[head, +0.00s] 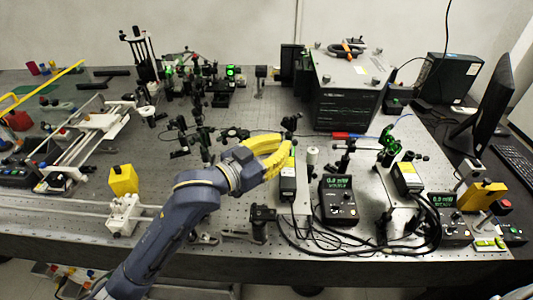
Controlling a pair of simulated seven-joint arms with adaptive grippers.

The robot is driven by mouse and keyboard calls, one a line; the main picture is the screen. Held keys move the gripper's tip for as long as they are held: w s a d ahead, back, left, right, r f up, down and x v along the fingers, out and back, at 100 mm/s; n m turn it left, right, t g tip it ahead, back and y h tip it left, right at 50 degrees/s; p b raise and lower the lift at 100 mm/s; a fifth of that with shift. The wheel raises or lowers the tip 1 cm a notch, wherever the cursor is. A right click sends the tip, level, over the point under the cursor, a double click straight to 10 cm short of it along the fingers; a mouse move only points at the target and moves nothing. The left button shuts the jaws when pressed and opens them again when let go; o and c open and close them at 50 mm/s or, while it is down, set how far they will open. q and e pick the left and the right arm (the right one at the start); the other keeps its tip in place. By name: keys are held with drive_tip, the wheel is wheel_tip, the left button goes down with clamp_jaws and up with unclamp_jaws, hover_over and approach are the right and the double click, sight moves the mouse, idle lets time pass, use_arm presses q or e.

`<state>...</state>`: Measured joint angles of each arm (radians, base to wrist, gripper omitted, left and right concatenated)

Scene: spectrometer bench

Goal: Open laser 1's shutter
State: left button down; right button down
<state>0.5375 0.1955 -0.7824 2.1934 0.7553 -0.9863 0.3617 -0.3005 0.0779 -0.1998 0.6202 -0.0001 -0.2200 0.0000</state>
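Two laser boxes with yellow labels stand on the bench: one (288,183) in the middle, the other (408,179) to the right. No readable number shows which is laser 1. Beside each is a black controller with a green display, the middle one (338,203) and the right one (446,217); both seem to read 0.0 mW. My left gripper (288,147), with yellow fingers, is over the rear end of the middle laser box. Its fingers bend toward each other; the tip gap and any contact are unclear. The shutter is too small to make out. My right gripper is not in view.
Black cables (320,240) loop in front of the controllers. A large dark instrument (347,92) stands behind. Optics mounts (200,135) crowd the back left. A yellow cube (123,180) sits on the left. A monitor (489,108) stands at the right.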

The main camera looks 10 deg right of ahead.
use_arm(q)
drive_tip(key=shift+x, duration=1.55)
drive_tip(key=shift+d, duration=0.1)
